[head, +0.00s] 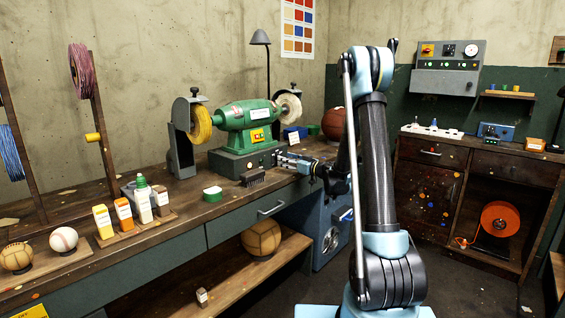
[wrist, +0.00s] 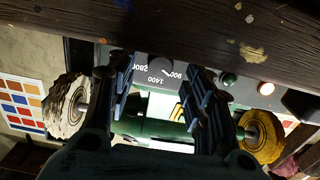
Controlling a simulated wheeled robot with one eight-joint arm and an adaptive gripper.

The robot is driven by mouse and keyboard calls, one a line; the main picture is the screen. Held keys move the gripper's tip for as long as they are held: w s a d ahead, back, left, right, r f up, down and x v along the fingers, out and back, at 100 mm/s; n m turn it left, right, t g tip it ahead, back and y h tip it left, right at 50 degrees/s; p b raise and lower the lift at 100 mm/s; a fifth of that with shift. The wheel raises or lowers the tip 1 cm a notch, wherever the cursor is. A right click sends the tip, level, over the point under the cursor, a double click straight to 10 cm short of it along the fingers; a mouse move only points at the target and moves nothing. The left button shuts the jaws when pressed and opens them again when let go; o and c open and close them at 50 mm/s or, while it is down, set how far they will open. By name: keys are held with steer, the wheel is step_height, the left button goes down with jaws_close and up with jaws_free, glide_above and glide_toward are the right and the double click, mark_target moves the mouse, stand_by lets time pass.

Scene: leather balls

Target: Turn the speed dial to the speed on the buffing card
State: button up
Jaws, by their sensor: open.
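The green buffing machine (head: 243,125) stands on the long workbench, with a yellow wheel (head: 200,124) at its left and a white wheel (head: 289,107) at its right. My gripper (head: 285,161) is open at the front of its base and hides the dial in the head view. In the wrist view, the speed dial panel (wrist: 154,65) shows upside down between the open fingers of my gripper (wrist: 160,82). I read 900, 1400 and 2800; the pointer's setting is unclear. A small white card (head: 294,137) stands behind my gripper; its print is unreadable.
A dark brush (head: 252,177) and a green-and-white tin (head: 212,194) lie near the bench's front edge. The wooden edge (wrist: 200,30) runs close to my fingers in the wrist view. A green button (wrist: 228,79) is beside the dial.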

steer(key=shift+x, duration=1.45)
steer(key=c, duration=1)
steer(key=shift+c, duration=0.2)
steer(key=shift+w+d+m, duration=0.1)
steer(key=shift+m, duration=2.8)
